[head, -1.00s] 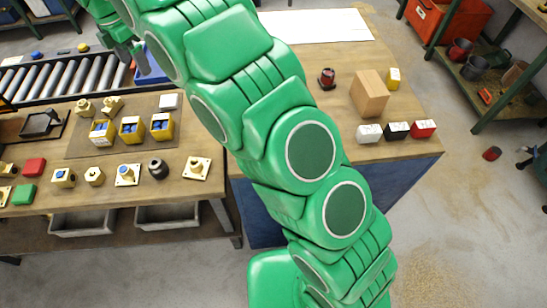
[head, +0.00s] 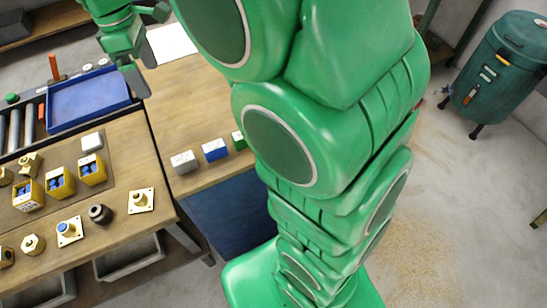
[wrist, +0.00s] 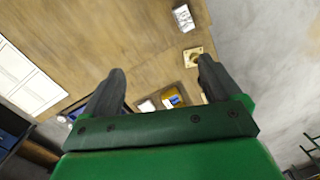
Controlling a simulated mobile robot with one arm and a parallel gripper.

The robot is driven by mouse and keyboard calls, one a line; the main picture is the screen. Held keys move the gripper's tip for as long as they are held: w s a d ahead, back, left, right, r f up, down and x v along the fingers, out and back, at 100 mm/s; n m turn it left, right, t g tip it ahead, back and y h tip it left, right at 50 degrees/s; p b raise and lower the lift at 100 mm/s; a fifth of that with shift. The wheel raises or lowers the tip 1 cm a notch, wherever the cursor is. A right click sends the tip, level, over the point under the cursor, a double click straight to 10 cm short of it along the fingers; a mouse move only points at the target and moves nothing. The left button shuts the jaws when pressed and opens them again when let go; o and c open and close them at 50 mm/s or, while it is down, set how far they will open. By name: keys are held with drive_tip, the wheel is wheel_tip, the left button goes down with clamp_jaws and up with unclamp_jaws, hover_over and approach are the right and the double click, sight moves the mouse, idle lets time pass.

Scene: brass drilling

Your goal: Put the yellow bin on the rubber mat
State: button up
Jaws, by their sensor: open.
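My gripper (head: 150,45) is at the upper left, raised and apart from the bins. In the wrist view my gripper (wrist: 160,85) is open and empty. One yellow bin with a blue part (wrist: 172,97) shows beyond its fingers, partly hidden by the palm.
Brass parts, such as a square flange (head: 141,200), line the bench front. White, blue and green blocks (head: 214,150) stand on the right table. A green drum (head: 500,72) stands at far right.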

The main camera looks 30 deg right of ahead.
drive_tip(key=s+d+f+m, duration=0.1)
drive_tip(key=s+d+m, duration=0.3)
drive_tip(key=s, duration=0.5)
drive_tip(key=s+d+f+m, duration=0.2)
drive_tip(key=s+d+m, duration=0.3)
drive_tip(key=s, duration=0.5)
drive_tip(key=s+d+f+m+g, duration=0.1)
drive_tip(key=s+d+f+m, duration=0.1)
drive_tip(key=s+d+m, duration=0.3)
drive_tip(key=s+d, duration=0.2)
drive_tip(key=s, duration=0.2)
drive_tip(key=shift+s+y, duration=0.3)
